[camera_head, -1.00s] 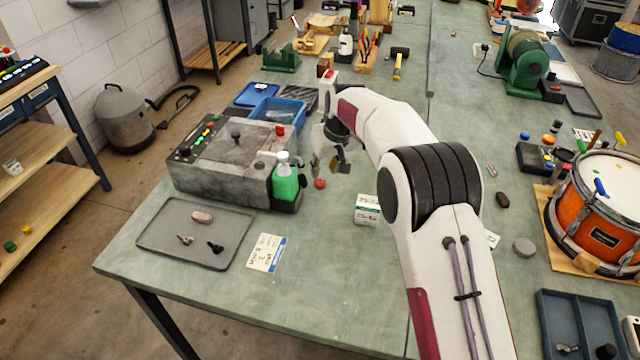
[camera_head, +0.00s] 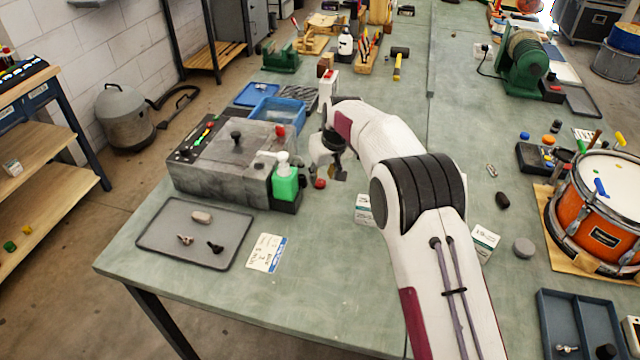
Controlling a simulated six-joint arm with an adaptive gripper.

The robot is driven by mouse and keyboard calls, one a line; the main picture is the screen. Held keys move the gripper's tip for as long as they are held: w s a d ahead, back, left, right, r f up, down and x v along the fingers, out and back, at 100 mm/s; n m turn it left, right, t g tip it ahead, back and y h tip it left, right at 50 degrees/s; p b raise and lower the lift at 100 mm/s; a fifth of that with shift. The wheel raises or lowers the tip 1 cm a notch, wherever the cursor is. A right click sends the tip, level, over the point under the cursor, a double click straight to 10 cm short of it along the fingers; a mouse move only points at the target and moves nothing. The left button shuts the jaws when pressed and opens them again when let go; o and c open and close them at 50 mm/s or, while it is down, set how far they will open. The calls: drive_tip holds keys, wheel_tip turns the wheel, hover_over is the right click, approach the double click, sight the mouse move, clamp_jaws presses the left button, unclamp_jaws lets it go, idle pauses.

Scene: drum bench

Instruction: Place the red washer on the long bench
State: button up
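A small round red object (camera_head: 320,183), which may be the red washer, lies on the long green bench (camera_head: 300,310) just right of the green soap bottle. Its exact shape is too small to tell. My gripper (camera_head: 332,174) is low over the bench, close above and beside this red object, pointing down. Its fingertips are small and partly hidden, so I cannot tell whether they are open or touching it.
A grey machine (camera_head: 222,165) and a green pump bottle (camera_head: 284,180) stand left of my gripper. A grey tray (camera_head: 160,240) with small parts, a card (camera_head: 266,252) and white boxes (camera_head: 484,243) lie nearby. An orange drum (camera_head: 600,225) stands right. The front middle is clear.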

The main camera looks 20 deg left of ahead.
sight(320, 181)
drive_tip(key=shift+x, duration=1.7)
drive_tip(key=shift+c, duration=1.4)
drive_tip(key=shift+c, duration=0.3)
drive_tip(key=shift+r, duration=0.1)
drive_tip(key=shift+d+r, duration=0.25)
drive_tip(key=shift+r, duration=0.1)
wheel_tip(320, 181, up, 6)
drive_tip(key=shift+f, duration=0.1)
drive_tip(key=shift+d+r, duration=0.15)
drive_tip(key=shift+r, duration=0.05)
drive_tip(key=d, duration=1.9)
drive_tip(key=shift+d, duration=0.15)
